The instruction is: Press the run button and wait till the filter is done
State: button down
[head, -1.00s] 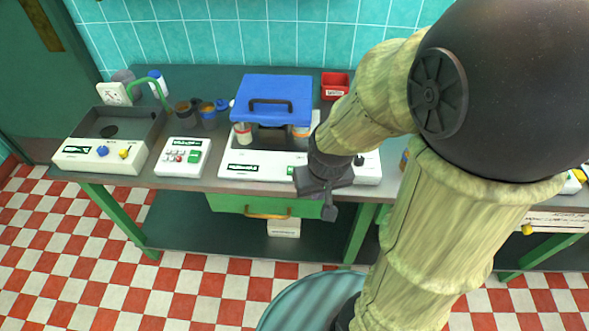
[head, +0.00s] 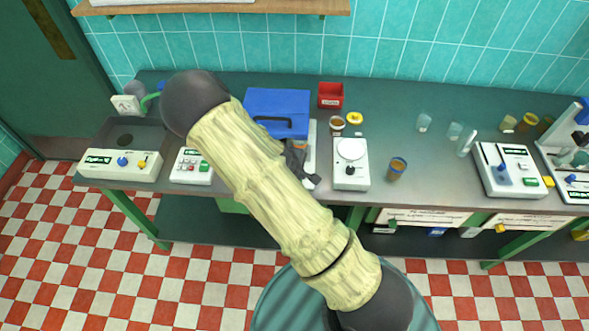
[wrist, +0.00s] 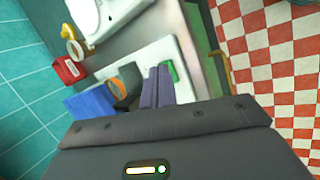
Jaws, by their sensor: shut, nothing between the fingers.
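A white machine with a blue lid (head: 278,108) stands on the bench in the head view, largely hidden by my arm. In the wrist view its white base (wrist: 150,56) and part of the blue lid (wrist: 90,104) show. A green button (wrist: 172,70) on the base lies right beside my fingertips; I cannot tell whether they touch it. My gripper (wrist: 160,72) is shut and empty, over the front of the base. In the head view the gripper (head: 308,179) is partly hidden behind my arm. The machine's label is hidden.
A white scale (head: 350,175) stands close to the machine's right. A keypad box (head: 191,167) and a sink-like unit (head: 118,163) stand left. A red bin (head: 331,94), small jars and a brown cup (head: 397,168) are nearby. The bench has free room right of the cup.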

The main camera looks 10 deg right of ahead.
jog(key=w+a+r+n+t+h+p, duration=0.1)
jog(key=w+n+t+p, duration=0.2)
jog(key=n, duration=0.4)
jog(key=w+p, duration=0.1)
jog(key=w, duration=0.1)
jog(key=shift+w+r+h+p, duration=0.3)
jog(key=shift+w+r+p, duration=0.05)
jog(key=shift+a, duration=0.1)
jog(key=shift+f+b, duration=3.15)
jog(key=shift+f, duration=1.25)
jog(key=shift+f+b, duration=0.4)
